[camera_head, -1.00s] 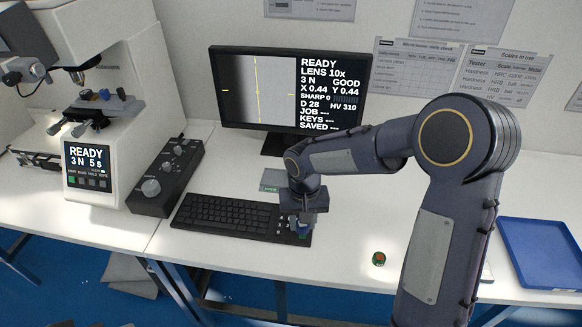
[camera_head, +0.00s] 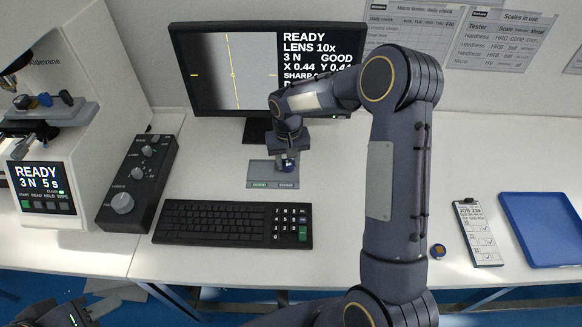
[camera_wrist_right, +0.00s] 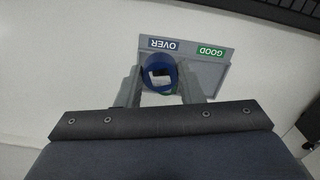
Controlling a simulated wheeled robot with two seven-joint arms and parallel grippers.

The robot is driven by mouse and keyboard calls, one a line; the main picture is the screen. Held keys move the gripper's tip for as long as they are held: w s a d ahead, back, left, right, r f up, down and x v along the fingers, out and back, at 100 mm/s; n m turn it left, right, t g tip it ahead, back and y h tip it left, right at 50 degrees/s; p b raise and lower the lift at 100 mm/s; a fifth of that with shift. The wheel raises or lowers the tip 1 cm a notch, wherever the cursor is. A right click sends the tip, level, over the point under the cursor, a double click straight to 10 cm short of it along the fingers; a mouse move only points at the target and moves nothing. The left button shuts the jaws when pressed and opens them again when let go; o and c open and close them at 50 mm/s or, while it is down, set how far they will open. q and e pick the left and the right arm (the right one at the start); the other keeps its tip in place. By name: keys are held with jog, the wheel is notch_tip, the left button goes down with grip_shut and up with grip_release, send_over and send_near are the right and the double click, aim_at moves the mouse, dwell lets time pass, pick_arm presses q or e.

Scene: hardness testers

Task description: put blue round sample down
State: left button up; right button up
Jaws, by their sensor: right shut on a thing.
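My right gripper (camera_head: 288,166) is over the small grey two-part tray (camera_head: 260,174) in front of the monitor. It is shut on the blue round sample (camera_head: 289,163). In the right wrist view the sample (camera_wrist_right: 158,72) sits between the two fingers (camera_wrist_right: 160,84), a blue ring with a pale square face. It is in front of the OVER label (camera_wrist_right: 164,44), on that side of the tray. The GOOD label (camera_wrist_right: 208,52) is beside it. I cannot tell whether the sample touches the tray. My left gripper (camera_head: 60,314) shows partly at the bottom left; its jaws are unclear.
The keyboard (camera_head: 232,223) lies in front of the tray, the monitor (camera_head: 262,70) behind. A control box (camera_head: 138,180) and tester (camera_head: 50,120) stand left. An orange-topped round sample (camera_head: 437,250), job card (camera_head: 478,232) and blue tray (camera_head: 541,230) are right of my arm.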

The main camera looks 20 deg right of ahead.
jog(key=b, duration=0.1)
send_over(292, 176)
jog(key=f, duration=0.5)
jog(key=shift+s+a, duration=0.2)
jog(key=shift+s, duration=0.05)
jog(key=f, duration=0.1)
jog(key=f+b, duration=0.2)
jog(key=shift+w+d+f, duration=0.2)
jog(key=shift+w+f, duration=0.05)
jog(key=shift+f, duration=0.15)
jog(key=shift+r, duration=0.15)
